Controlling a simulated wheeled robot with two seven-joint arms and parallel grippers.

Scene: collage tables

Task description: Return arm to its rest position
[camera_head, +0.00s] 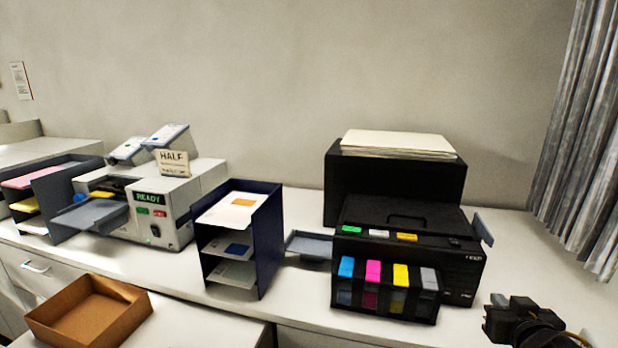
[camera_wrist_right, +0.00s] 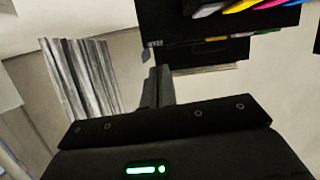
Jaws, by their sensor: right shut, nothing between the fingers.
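My right gripper (camera_head: 512,312) is at the lower right of the head view, to the right of the black printer and apart from it. In the right wrist view its fingers (camera_wrist_right: 158,75) are together, with nothing between them. The black printer (camera_head: 465,270) stands on the white counter, with cyan, magenta, yellow and grey ink tanks (camera_head: 385,288) at its front. The printer also shows upside down at the top of the right wrist view (camera_wrist_right: 240,50). My left gripper is in neither view.
A dark blue shelf rack (camera_head: 270,240) holding sheets stands left of the printer. A grey machine marked READY (camera_head: 175,205) is further left. An open brown box (camera_head: 85,315) is at the lower left. A grey curtain (camera_head: 585,140) hangs at the right. The counter (camera_head: 560,270) right of the printer is mostly clear.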

